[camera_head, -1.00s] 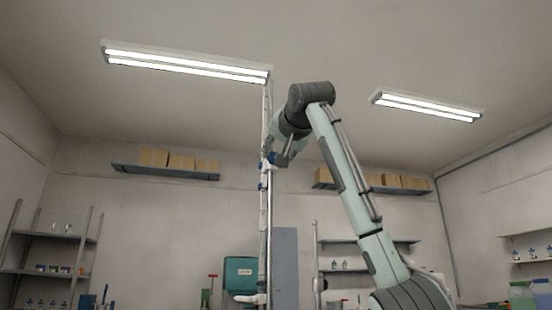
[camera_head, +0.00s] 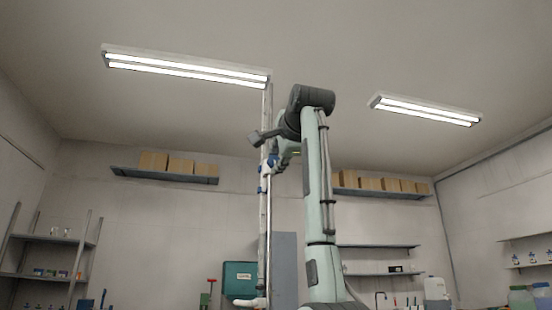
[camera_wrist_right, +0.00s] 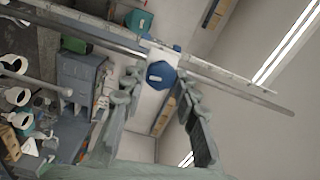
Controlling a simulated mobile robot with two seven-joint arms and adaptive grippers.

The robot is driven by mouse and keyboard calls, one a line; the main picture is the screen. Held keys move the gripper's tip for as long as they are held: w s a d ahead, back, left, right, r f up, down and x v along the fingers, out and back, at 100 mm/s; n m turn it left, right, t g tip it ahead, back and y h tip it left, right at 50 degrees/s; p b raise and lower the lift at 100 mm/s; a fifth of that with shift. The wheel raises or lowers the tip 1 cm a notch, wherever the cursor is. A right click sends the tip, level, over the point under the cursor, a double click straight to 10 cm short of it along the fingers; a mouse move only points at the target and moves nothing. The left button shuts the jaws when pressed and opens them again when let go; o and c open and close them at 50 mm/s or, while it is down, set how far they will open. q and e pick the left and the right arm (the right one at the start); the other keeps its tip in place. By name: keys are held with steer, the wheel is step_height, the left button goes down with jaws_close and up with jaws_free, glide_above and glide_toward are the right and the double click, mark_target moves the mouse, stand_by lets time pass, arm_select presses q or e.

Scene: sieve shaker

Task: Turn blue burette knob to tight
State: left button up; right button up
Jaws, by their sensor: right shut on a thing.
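The burette (camera_head: 265,215) is a tall, thin, pale upright tube in the middle of the head view. In the right wrist view its long tube (camera_wrist_right: 225,82) runs slantwise behind the knob. The blue burette knob (camera_wrist_right: 160,75) is roundish and sits on a white fitting. My right gripper (camera_wrist_right: 161,88) is shut on the knob, with one finger on each side. In the head view the right gripper (camera_head: 270,163) is at the burette's upper part, and my wrist partly hides the contact. My left gripper is in neither view.
A shelf with boxes (camera_head: 165,173) hangs on the back wall at left, and another (camera_head: 380,192) at right. A teal box (camera_head: 240,276) stands low behind the burette. A metal rack (camera_head: 45,260) is at far left. The air around the upper burette is free.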

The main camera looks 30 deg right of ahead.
steer(key=shift+m, duration=0.8)
steer(key=o, duration=1.1)
steer(key=shift+d, duration=0.1)
steer(key=shift+v, duration=6.05)
